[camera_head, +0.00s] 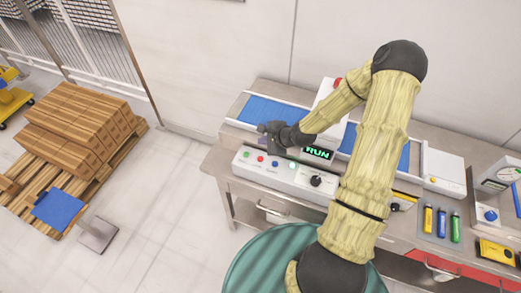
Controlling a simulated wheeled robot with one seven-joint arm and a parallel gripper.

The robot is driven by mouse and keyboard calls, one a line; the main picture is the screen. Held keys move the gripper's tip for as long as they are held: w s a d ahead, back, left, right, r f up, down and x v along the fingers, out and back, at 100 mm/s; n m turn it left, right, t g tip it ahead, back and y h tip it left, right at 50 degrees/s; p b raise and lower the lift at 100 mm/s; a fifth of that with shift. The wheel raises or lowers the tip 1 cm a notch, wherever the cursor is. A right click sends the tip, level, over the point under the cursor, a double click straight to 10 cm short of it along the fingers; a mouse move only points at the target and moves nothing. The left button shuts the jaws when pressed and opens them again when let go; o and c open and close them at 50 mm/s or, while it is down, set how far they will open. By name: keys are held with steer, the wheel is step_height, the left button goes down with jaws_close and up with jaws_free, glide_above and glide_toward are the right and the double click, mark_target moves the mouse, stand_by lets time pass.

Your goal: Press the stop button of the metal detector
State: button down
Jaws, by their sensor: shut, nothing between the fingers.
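The metal detector (325,108) stands on a steel bench, with a blue conveyor belt passing through it and a lit green "RUN" display (318,153). A white control panel (295,176) runs along its front. Small coloured buttons sit at the panel's left, among them a red button (261,159) and a blue button (275,163). A black knob (316,181) is to their right. My gripper (266,131) is shut and empty, just behind and above the buttons. I cannot tell whether it touches anything. My arm hides part of the detector and bench.
A white box (443,167) and yellow, blue and green tubes (442,222) lie on the bench at right. A green rounded object (262,262) is in front of the bench. Stacked cartons (82,125) stand on a pallet at left.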

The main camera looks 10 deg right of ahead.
steer(key=shift+w+r+m, duration=0.15)
steer(key=shift+w+m, duration=0.15)
steer(key=shift+m, duration=0.2)
steer(key=b, duration=0.6)
glide_above(263, 159)
steer(key=f, duration=0.6)
steer(key=shift+s+a+f, duration=0.1)
steer(key=shift+s+f, duration=0.15)
steer(key=shift+f, duration=0.05)
steer(key=shift+f+b, duration=0.8)
steer(key=shift+f, duration=0.3)
steer(key=shift+w, duration=0.1)
